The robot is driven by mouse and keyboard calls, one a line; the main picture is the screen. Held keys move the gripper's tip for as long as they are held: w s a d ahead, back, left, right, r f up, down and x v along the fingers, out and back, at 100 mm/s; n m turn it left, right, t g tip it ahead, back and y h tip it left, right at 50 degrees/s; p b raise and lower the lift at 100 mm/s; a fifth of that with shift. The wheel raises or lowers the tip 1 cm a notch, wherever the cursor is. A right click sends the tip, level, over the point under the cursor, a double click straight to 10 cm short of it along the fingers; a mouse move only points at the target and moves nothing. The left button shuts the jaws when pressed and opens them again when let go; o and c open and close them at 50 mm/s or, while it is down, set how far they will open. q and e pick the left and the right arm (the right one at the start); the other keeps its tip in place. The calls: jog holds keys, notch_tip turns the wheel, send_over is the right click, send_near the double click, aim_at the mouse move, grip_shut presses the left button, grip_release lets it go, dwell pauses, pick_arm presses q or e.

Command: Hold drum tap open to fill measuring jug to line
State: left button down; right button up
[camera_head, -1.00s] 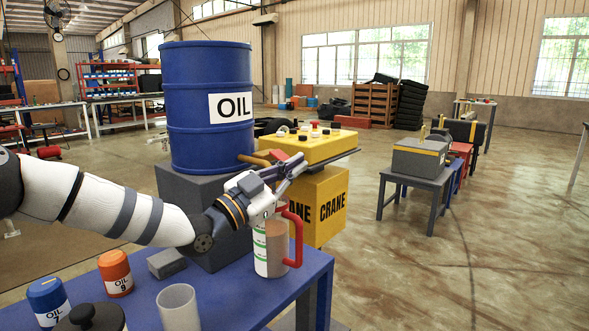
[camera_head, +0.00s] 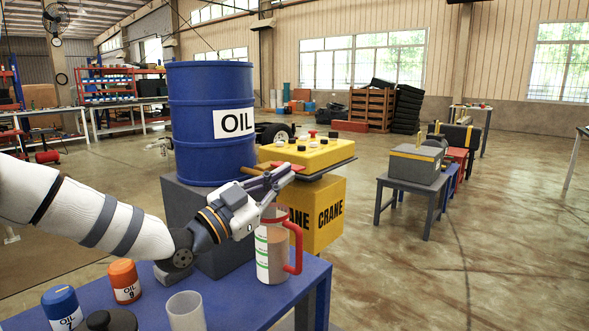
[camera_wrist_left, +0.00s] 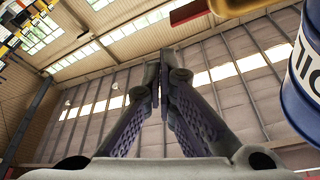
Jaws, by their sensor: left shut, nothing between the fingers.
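The measuring jug (camera_head: 262,255), with a red handle, stands upright on the blue table below the tap and holds brown liquid (camera_head: 278,252). Its line and exact level are unclear. My left gripper (camera_head: 287,172) is shut and empty, above the jug and beside the tap. In the wrist view its fingertips (camera_wrist_left: 167,52) meet, apart from the red tap lever (camera_wrist_left: 188,12) and brass-coloured tap (camera_wrist_left: 235,5). My right gripper is not in view.
The blue table (camera_head: 235,303) also holds an orange oil can (camera_head: 125,283), a blue oil can (camera_head: 61,307), a dark lidded item (camera_head: 112,320) and an empty clear cup (camera_head: 186,312). A yellow crane control box (camera_head: 308,152) stands close behind the gripper.

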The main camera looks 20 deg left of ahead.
pick_arm(q)
jog(key=v, duration=0.4)
jog(key=shift+s+a+f, duration=0.15)
jog(key=shift+s+f, duration=0.05)
jog(key=shift+s, duration=0.05)
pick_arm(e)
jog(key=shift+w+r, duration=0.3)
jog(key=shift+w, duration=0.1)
pick_arm(q)
jog(key=w+d+r+n+t+y+b, duration=0.1)
jog(key=w+d+r+n+y+b, duration=0.1)
jog(key=w+n, duration=0.5)
jog(key=shift+w+d+r+t+y+b, duration=0.35)
jog(key=shift+w+r+b, duration=0.35)
jog(key=shift+b, duration=0.65)
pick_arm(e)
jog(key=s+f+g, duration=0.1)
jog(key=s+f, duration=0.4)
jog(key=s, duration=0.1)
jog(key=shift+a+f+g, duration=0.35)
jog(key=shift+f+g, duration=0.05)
